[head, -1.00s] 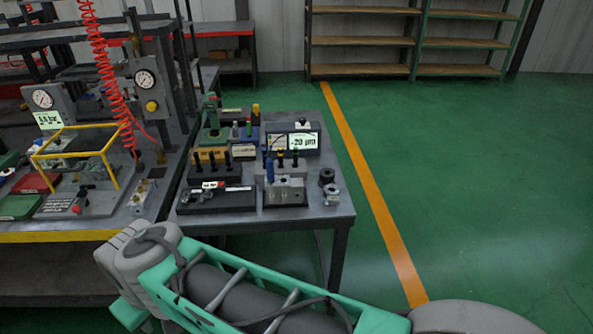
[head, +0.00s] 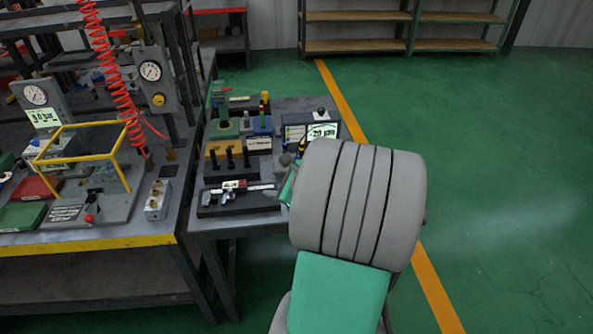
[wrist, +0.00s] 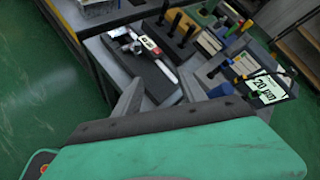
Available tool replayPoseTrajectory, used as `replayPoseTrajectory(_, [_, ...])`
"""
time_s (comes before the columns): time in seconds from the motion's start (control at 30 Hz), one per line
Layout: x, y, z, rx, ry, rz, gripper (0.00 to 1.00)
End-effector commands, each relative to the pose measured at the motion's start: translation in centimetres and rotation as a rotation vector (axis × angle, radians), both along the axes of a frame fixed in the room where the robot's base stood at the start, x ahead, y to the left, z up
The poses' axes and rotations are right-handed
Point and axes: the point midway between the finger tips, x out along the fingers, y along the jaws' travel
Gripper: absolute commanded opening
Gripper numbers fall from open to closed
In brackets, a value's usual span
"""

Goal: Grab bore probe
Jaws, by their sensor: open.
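My gripper (wrist: 160,92) is open and empty in the wrist view, its two grey fingers spread above the front of the small bench. A digital gauge reading about 20 µm (wrist: 266,88) stands to their right; it also shows in the head view (head: 322,131), partly behind my arm. I cannot pick out the bore probe for certain. The grey block with the blue-handled upright tool, seen earlier in front of the gauge, is hidden behind my arm in the head view. A dark tray (wrist: 143,60) with a caliper lies beyond the fingers.
A larger bench with a yellow frame (head: 82,128) and red coiled hose (head: 112,75) is left. Green floor (head: 510,170) is clear at right.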

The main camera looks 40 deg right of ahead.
Motion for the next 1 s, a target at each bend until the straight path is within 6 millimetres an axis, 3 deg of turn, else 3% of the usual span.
replayPoseTrajectory(0.03, [-1.1, -3.3, 0.4, 0.143, -0.067, -0.16, 0.49])
replayPoseTrajectory(0.1, [-2.1, -6.5, 1.1, 0.316, -0.167, -0.329, 0.49])
replayPoseTrajectory(0.2, [-3.2, -9.1, 1.7, 0.459, -0.255, -0.457, 0.49])
replayPoseTrajectory(0.33, [-2.1, -9.9, 1.4, 0.502, -0.281, -0.486, 0.49])
replayPoseTrajectory(0.7, [3.4, -10.9, -0.3, 0.497, -0.276, -0.482, 0.49])
replayPoseTrajectory(1.0, [3.9, -11.1, -0.6, 0.494, -0.276, -0.484, 0.46])
